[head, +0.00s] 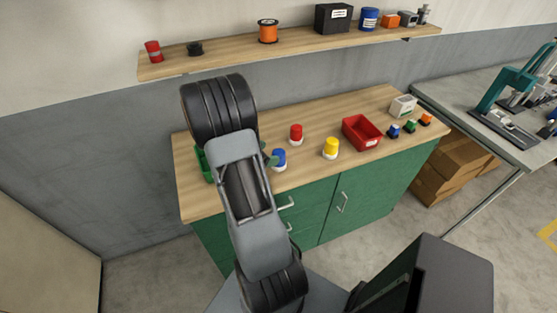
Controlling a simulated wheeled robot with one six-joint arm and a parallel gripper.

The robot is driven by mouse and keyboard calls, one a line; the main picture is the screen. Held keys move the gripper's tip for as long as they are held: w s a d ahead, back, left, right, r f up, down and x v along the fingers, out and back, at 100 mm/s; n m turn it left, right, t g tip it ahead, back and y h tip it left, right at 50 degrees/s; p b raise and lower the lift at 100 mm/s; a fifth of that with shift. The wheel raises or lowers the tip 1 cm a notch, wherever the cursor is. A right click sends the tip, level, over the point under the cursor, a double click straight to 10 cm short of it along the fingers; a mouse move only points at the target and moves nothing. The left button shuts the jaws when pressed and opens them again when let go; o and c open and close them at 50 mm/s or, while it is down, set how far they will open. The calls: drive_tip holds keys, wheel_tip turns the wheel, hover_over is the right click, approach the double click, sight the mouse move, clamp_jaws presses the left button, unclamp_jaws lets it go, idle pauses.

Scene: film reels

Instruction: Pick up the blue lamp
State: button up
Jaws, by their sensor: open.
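The blue lamp (279,158), with a blue top and a white base, stands upright on the wooden top of the green cabinet. My arm reaches over the cabinet just left of it. My gripper (269,157) is open and mostly hidden behind my arm; only a small part shows at the lamp's left side. I cannot tell whether it touches the lamp. A red lamp (296,134) stands behind the blue one, and a yellow lamp (331,148) stands to its right.
A red bin (362,132) and a white box (403,106) stand further right, near small blue, green and orange items. A green bin (203,164) is partly hidden by my arm. A wall shelf (230,53) holds spools above. The countertop (310,170) front is clear.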

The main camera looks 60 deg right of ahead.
sight(278, 152)
drive_tip(key=shift+p+x, duration=0.45)
drive_tip(key=shift+x, duration=2.5)
drive_tip(key=shift+w, duration=0.1)
drive_tip(key=c, duration=1)
drive_tip(key=shift+r, duration=0.1)
drive_tip(key=shift+c, duration=0.2)
